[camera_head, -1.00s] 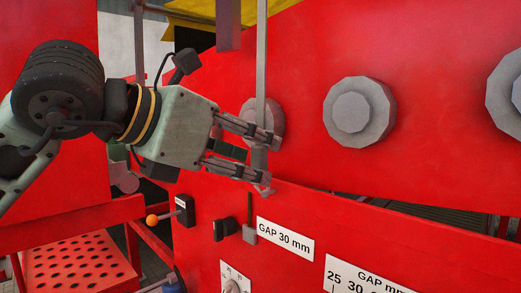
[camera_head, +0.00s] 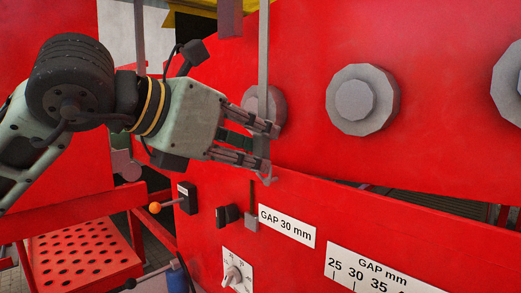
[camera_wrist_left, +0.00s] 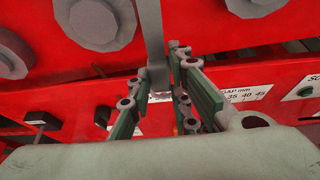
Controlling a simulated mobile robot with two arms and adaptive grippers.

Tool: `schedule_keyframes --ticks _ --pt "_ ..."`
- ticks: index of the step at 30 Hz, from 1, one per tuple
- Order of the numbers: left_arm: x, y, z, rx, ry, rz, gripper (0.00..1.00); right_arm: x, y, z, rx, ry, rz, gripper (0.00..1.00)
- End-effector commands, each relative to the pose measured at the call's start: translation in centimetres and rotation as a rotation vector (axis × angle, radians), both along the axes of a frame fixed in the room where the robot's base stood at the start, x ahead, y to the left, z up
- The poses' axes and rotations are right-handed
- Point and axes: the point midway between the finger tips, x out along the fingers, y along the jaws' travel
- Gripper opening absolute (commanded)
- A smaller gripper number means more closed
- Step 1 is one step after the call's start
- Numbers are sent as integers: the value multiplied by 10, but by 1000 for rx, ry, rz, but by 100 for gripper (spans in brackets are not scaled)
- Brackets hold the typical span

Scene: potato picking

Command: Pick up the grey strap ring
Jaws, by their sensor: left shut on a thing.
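The grey strap (camera_head: 263,60) hangs straight down in front of the red panel, with a small hooked grey end (camera_head: 266,178) at its bottom. My left gripper (camera_head: 267,147) comes in from the left and is shut on the strap's lower part, just above that end. In the left wrist view the strap (camera_wrist_left: 152,35) runs down between the two green-padded fingers (camera_wrist_left: 155,88). The fingers partly hide the ring, so its full shape does not show. My right gripper is not in view.
Grey round hubs (camera_head: 362,99) stick out from the red panel (camera_head: 310,40) at the right. Below are a black knob (camera_head: 227,215), a lever (camera_head: 252,222), an orange-tipped lever (camera_head: 156,207) and a dial (camera_head: 235,274). A perforated red step (camera_head: 85,262) is at lower left.

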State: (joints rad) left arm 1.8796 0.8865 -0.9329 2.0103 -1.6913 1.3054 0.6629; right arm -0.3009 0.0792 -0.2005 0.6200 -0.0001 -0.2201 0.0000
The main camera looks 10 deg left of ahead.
Motion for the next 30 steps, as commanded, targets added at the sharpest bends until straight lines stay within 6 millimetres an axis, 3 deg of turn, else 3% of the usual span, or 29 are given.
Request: schedule_keyframes --ticks 8,21,30 --pt "0 -1 9 -2 -2 -1 0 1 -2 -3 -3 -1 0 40" --pt "-1 -1 81 -1 -3 -1 0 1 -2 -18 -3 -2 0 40" --pt "0 0 100 1 -2 1 0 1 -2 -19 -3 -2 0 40"
